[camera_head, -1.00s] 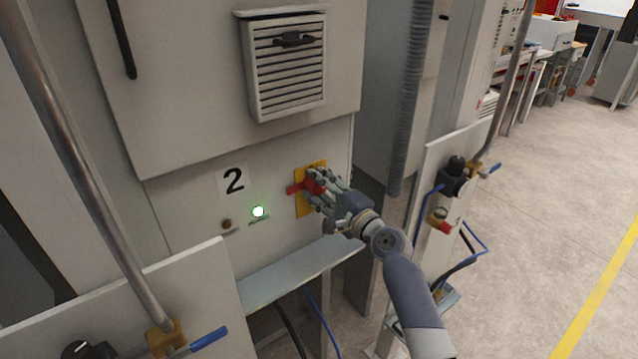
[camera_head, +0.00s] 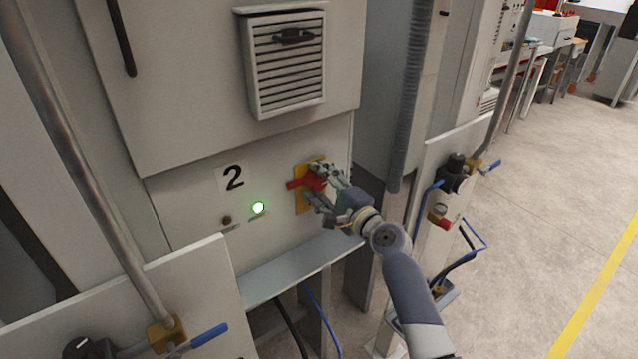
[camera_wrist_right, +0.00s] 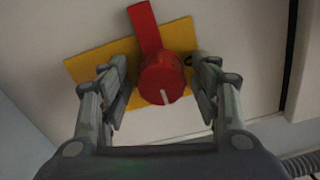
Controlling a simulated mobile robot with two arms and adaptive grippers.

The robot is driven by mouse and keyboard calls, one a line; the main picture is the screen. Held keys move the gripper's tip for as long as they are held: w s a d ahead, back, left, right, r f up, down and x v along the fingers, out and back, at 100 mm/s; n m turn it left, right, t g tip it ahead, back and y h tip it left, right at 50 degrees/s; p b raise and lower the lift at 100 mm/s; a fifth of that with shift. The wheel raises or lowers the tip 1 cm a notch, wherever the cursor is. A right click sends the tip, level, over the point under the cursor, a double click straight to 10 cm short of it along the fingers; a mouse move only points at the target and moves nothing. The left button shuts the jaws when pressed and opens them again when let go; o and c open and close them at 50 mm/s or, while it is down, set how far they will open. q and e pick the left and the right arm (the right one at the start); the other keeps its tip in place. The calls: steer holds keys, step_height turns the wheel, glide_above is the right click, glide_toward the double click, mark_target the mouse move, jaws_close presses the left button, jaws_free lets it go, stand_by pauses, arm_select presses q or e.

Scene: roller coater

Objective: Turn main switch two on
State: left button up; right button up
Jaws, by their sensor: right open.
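My right gripper (camera_head: 316,182) is open, with one finger on each side of the knob and visible gaps in the wrist view. The fingers partly cover the plate in the head view. My left gripper is not in view.
A green lamp (camera_head: 258,208) is lit left of the switch, near a dark button (camera_head: 227,221). A metal ledge (camera_head: 290,270) juts out below. Upright panels with valves and blue hoses stand at left and right. Open floor (camera_head: 540,220) lies right.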

steer(key=shift+s, duration=0.1)
steer(key=v, duration=1.2)
steer(key=s+d+f+n+g+h+b, duration=0.1)
steer(key=d+f+n+g+h+b, duration=0.2)
steer(key=f, duration=2)
steer(key=s+d+f+n+g+h+b, duration=0.15)
steer(key=s+f, duration=0.35)
steer(key=f, duration=0.6)
steer(key=s+d+f+n+g+h, duration=0.1)
steer(key=s+d+f+g+h, duration=0.15)
steer(key=s+f, duration=0.6)
steer(key=s+d+f+n+g+h+b, duration=0.1)
steer(key=s+d+f+n+g, duration=0.1)
steer(key=s+f, duration=0.8)
steer(key=s+d+f+n+g+h+b, duration=0.1)
steer(key=s+d+f+n, duration=0.3)
steer(key=s+f, duration=0.6)
steer(key=s+d+f+n+g+h+b, duration=0.1)
steer(key=s+d+f+n+g+b, duration=0.1)
steer(key=s+f, duration=0.8)
steer(key=s+d+n+g, duration=0.1)
steer(key=s+n, duration=0.1)
steer(key=s, duration=0.7)
steer(key=shift+s+d+g+h+b, duration=0.2)
steer(key=shift+d+g+h+b, duration=0.1)
steer(key=shift+d+b, duration=0.05)
